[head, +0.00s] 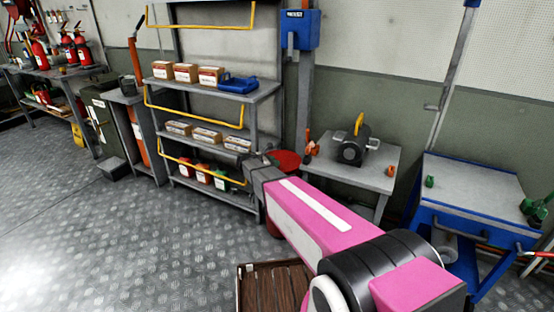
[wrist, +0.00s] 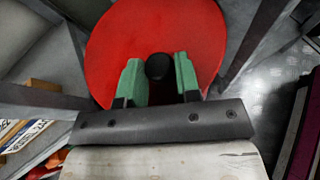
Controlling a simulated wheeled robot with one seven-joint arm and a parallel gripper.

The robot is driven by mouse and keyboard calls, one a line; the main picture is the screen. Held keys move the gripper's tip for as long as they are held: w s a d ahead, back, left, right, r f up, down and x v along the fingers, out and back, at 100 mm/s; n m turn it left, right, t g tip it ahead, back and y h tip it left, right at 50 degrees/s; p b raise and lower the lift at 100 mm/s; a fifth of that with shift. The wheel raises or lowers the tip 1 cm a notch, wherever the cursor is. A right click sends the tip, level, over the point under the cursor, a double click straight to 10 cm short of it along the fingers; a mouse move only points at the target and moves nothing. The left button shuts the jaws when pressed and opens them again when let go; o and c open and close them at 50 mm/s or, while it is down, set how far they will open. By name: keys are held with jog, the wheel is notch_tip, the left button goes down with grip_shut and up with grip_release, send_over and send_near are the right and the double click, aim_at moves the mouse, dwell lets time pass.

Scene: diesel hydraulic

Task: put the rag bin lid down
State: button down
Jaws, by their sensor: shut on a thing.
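The rag bin lid (wrist: 155,25) is a round red disc with a black knob (wrist: 157,67) at its middle. In the wrist view the two green fingers of my gripper (wrist: 158,64) stand on either side of the knob and are shut on it. In the head view the lid (head: 287,159) shows as a red patch behind the end of my pink arm, beside the shelf. A red piece, apparently the rag bin (head: 273,228), shows low beside the arm. My arm hides most of it, so I cannot tell whether the lid touches it.
A grey shelf rack (head: 212,94) with boxes stands left of the lid. A grey table (head: 356,172) with a bench grinder (head: 352,145) is to the right, then a blue-framed workbench (head: 470,190). A wooden pallet-like thing (head: 272,287) lies in front. Floor at left is clear.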

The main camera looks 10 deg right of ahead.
notch_tip(320, 180, down, 7)
dwell(0.8)
jog(key=shift+f, duration=0.4)
dwell(0.5)
jog(key=c, duration=0.8)
grip_release()
jog(key=shift+o, duration=0.2)
jog(key=v, duration=1)
jog(key=s+d+r+m+g+y, duration=0.1)
jog(key=s+d+m+g+y, duration=0.2)
jog(key=s+m, duration=0.8)
jog(key=s+d+r+m+g+y, duration=0.2)
jog(key=s+d+m+y, duration=0.6)
jog(key=s, duration=0.7)
jog(key=d+m+g, duration=0.1)
jog(key=d+m, duration=0.1)
jog(key=shift+d+m+g, duration=0.15)
jog(key=shift+m+g, duration=0.25)
